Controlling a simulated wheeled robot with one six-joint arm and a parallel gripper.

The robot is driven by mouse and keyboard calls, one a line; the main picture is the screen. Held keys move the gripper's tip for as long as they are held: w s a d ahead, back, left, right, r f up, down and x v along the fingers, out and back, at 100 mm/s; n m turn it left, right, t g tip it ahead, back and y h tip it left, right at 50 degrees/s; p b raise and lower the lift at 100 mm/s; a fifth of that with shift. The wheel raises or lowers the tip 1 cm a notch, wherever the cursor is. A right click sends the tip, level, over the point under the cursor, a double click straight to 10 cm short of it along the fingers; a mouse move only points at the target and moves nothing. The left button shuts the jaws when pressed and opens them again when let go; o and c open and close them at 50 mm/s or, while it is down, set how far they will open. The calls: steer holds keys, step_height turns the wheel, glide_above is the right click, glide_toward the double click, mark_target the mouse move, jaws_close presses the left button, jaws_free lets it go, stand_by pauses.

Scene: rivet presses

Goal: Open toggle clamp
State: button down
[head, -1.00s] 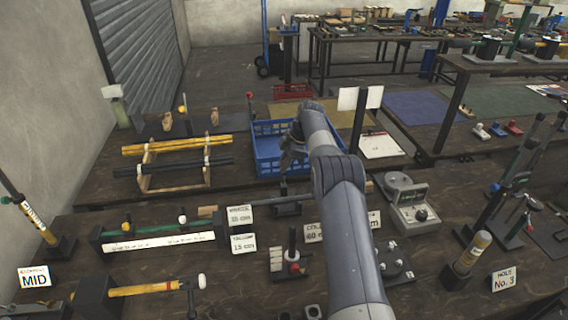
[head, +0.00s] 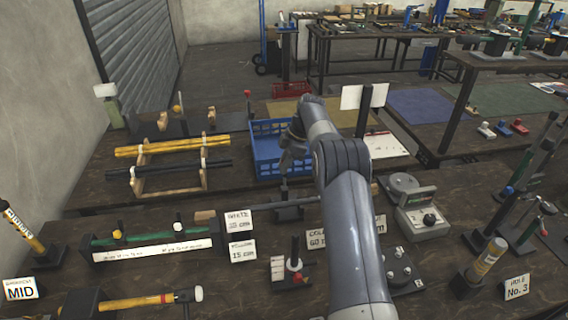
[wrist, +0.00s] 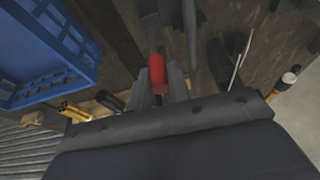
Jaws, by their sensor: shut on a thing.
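My gripper (wrist: 160,90) has its jaws around a red handle (wrist: 157,72), which shows at the middle of the wrist view. The handle's end points toward the camera, and darker metal parts run away behind it. In the head view my gripper (head: 292,155) hangs in front of the blue crate, above a dark base (head: 288,212) on the near bench. The red handle is hidden there by my gripper and arm. I cannot tell the clamp's exact angle.
The blue crate (head: 268,158) stands just behind my gripper and shows at the left of the wrist view (wrist: 40,45). Yellow and black rods on a wooden rack (head: 172,160) lie to the left. A gauge box (head: 418,215) stands to the right. Labels and a hammer (head: 140,300) are nearer.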

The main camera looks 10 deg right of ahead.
steer(key=c, duration=1.3)
jaws_free()
steer(key=v, duration=1)
steer(key=shift+d+r+p, duration=0.15)
steer(key=shift+r+p, duration=0.2)
steer(key=shift+r, duration=0.05)
steer(key=shift+f, duration=0.15)
steer(key=x, duration=1)
steer(key=shift+f+b, duration=0.1)
steer(key=shift+b, duration=0.25)
steer(key=shift+w+f, duration=0.15)
steer(key=shift+f, duration=0.05)
steer(key=shift+s+r, duration=0.1)
steer(key=shift+s, duration=0.15)
steer(key=shift+w, duration=0.1)
